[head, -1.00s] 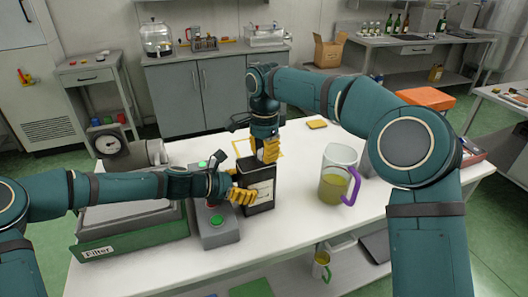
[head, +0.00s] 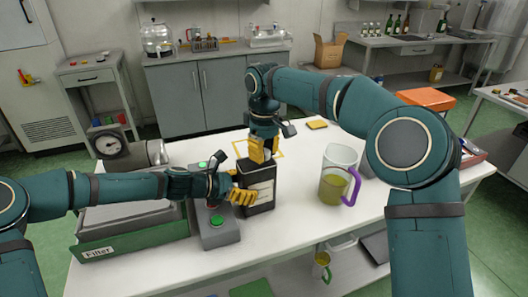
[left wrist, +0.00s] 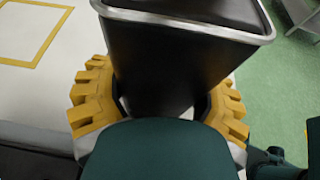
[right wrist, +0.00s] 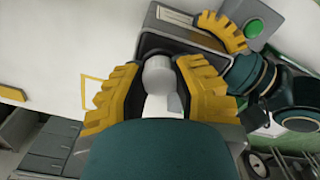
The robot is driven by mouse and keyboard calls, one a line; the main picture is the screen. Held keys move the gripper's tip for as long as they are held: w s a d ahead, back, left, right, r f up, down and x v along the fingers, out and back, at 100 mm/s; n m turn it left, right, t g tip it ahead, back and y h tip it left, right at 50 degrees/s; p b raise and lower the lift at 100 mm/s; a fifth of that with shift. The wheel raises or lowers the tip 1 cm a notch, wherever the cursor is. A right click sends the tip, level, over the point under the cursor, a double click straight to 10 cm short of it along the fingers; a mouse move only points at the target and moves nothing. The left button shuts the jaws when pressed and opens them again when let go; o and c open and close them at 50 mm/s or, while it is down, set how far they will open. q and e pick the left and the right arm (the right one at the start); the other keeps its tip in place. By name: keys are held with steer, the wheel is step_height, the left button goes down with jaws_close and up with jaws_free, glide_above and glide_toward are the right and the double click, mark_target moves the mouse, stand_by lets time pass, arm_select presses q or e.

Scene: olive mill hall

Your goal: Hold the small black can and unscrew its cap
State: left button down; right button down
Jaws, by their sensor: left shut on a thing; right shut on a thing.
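The small black can (head: 262,196) stands upright on the white table, with a pale label on its front. My left gripper (head: 242,196) is shut around its side; the left wrist view shows the dark can body (left wrist: 165,55) between both yellow fingers. My right gripper (head: 262,152) points down from above the can's top. In the right wrist view its fingers close on the pale cap (right wrist: 158,72). The fingers hide part of the cap, so I cannot tell whether it is still seated on the can.
A grey button box (head: 216,234) stands left of the can, beside the tray labelled Filter (head: 130,240). A jug (head: 338,178) of yellow-green liquid with a purple handle stands to the right. A yellow outlined square (head: 240,147) lies behind the can. The front right table is clear.

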steer(key=n, duration=0.5)
steer(key=shift+n, duration=0.4)
steer(key=n, duration=0.6)
steer(key=shift+r, duration=0.15)
steer(key=shift+r, duration=0.8)
steer(key=shift+r, duration=0.15)
steer(key=shift+r, duration=2.05)
